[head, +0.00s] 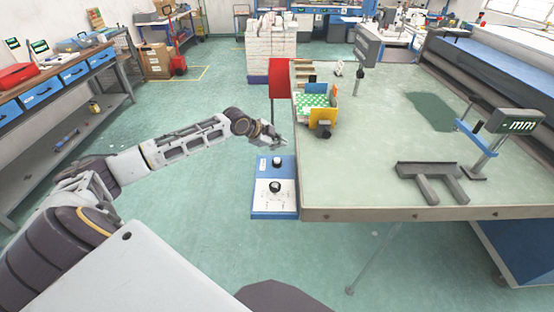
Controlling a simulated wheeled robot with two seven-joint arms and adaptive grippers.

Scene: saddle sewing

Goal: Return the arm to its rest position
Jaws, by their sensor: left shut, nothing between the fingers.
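My left arm reaches in from the left across the picture in the head view. My left gripper (278,141) is shut and empty. It hangs in the air near the left edge of the work table (370,190), above and behind a blue and white panel with black knobs (274,187). It looks apart from the table, though the exact gap is hard to judge. My right gripper does not show.
The table holds a small box with yellow and blue sides (323,115), a dark grey bracket (432,181) and a display on a stand (514,122). A red panel (280,85) stands at the table's left edge. A workbench with blue drawers (75,73) is at left. Green floor between is clear.

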